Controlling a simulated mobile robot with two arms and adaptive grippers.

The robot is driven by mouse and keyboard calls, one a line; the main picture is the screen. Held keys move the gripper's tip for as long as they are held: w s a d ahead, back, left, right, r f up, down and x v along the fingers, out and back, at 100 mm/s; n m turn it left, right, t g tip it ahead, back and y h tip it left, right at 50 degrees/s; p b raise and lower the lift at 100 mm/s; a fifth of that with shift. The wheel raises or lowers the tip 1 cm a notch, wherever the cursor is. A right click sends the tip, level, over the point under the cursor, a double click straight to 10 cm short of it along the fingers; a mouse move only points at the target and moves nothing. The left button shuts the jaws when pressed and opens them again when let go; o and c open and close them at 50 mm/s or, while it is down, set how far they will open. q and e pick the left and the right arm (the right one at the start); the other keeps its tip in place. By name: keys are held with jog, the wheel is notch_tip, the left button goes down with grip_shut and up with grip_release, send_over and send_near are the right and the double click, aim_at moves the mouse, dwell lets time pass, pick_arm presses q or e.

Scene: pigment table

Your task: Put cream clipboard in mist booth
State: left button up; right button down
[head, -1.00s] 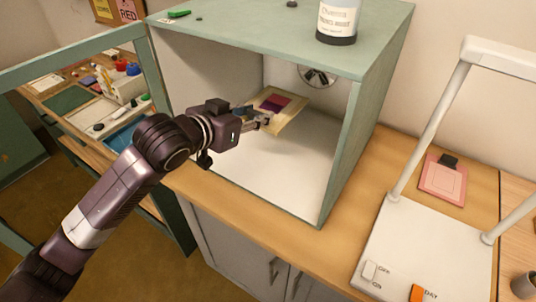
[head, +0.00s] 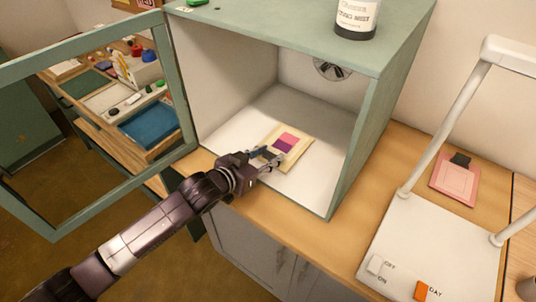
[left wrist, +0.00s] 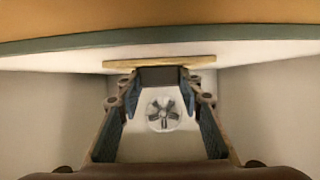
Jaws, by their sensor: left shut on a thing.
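The cream clipboard (head: 303,139) with pink and purple patches is inside the mist booth (head: 349,150), over its white floor and in from the open front. My left gripper (head: 271,159) reaches in through the front and is shut on the clipboard's near end. In the left wrist view the clipboard (left wrist: 190,60) shows nearly edge-on as a thin cream strip, with its dark clip between the fingertips (left wrist: 160,78). It looks close to the booth floor; I cannot tell whether it touches. My right gripper is not in view.
The booth's glazed green door (head: 178,95) stands open on the left. A bottle (head: 356,17) stands on the booth's roof. A fan (head: 331,69) is in the back wall. A pink clipboard (head: 455,183) and a white lamp stand (head: 430,245) are on the right.

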pick_arm(q)
jog(key=o, duration=1.2)
jog(key=shift+o, duration=0.2)
jog(key=b+v, duration=0.1)
jog(key=v, duration=1.1)
jog(key=shift+f, duration=0.1)
jog(key=shift+a, duration=0.1)
